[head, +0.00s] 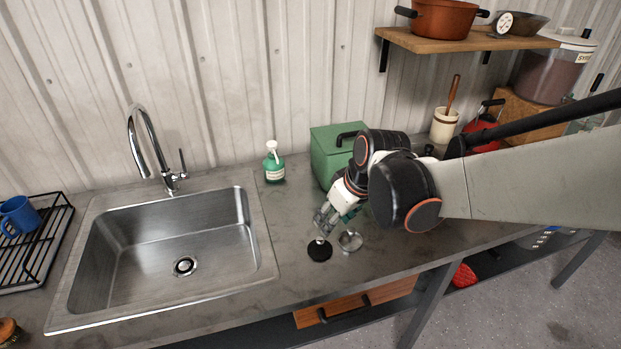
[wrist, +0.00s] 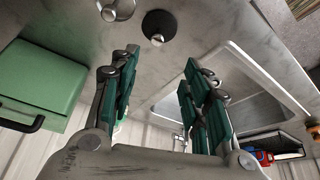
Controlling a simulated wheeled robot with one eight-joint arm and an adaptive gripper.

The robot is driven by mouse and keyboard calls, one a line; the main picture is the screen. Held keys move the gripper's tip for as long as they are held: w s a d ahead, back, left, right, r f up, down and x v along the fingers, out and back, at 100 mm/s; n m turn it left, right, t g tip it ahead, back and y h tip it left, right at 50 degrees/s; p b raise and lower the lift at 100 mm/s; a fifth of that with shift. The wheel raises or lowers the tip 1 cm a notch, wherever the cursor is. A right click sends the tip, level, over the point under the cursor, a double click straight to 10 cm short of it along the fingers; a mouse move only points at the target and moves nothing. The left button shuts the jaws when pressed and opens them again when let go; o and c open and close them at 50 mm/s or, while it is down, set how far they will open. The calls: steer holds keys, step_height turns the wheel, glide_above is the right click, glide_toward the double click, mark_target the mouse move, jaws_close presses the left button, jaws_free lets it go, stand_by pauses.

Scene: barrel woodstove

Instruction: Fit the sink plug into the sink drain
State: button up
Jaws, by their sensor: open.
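The sink plug (head: 319,252) is a black disc with a small pale knob on top. It lies flat on the counter to the right of the sink. My gripper (head: 324,222) is open and empty, just above the plug, pointing down at it. In the wrist view the plug (wrist: 158,20) shows past the open fingers (wrist: 160,62), apart from them. The sink drain (head: 185,265) is a round metal ring with a dark centre in the floor of the steel sink (head: 262,255).
A small round metal piece (head: 350,241) lies close to the plug's right. A green box (head: 328,155) stands behind my gripper, and a green soap bottle (head: 274,164) stands behind the sink's right corner. The faucet (head: 147,150) rises behind the sink. A dish rack (head: 45,245) is at left.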

mark_target(320, 239)
steer(key=b+x, duration=0.3)
steer(key=x, duration=0.6)
steer(key=shift+d+b+x, duration=0.15)
steer(key=shift+b+x, duration=0.45)
steer(key=shift+x, duration=0.7)
steer(key=shift+d+b+x, duration=0.1)
steer(key=shift+b+x, duration=0.5)
steer(key=shift+x, duration=0.75)
steer(key=shift+w, duration=0.1)
jaws_close()
